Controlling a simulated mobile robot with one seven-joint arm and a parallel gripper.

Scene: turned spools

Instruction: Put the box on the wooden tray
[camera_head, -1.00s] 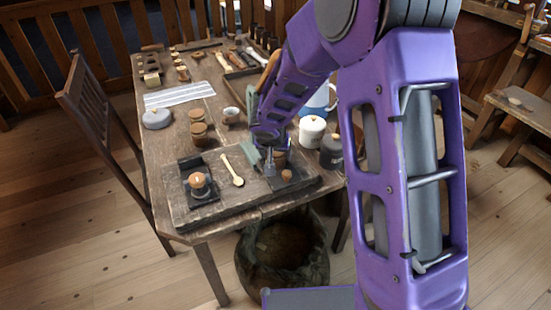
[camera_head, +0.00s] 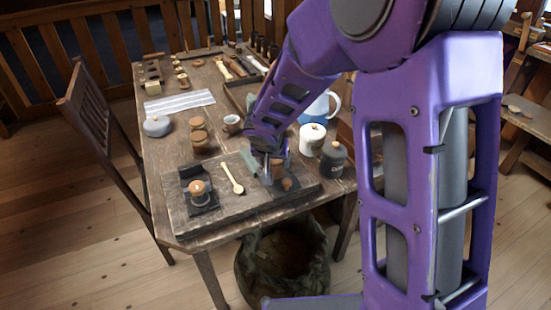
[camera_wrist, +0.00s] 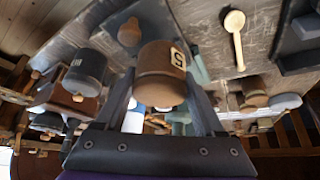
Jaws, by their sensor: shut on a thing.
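My gripper (camera_wrist: 165,105) is shut on a round brown box (camera_wrist: 162,72) with a pale label bearing a dark character. In the head view the gripper (camera_head: 276,160) is over the right end of a wooden board (camera_head: 232,212) at the table's near end, and the box (camera_head: 277,169) shows partly between the fingers. A dark square pad (camera_head: 291,192) lies below or beside the box; I cannot tell whether they touch. A low wooden tray (camera_head: 238,97) lies farther back, partly behind my arm.
A pale spoon (camera_head: 231,173) lies on the board. A dark square tray (camera_head: 205,206) with a small round box is at left. White (camera_head: 312,140) and dark (camera_head: 333,158) canisters stand close right of the gripper. A cup (camera_head: 232,124) and stacked brown boxes (camera_head: 199,137) stand behind the board.

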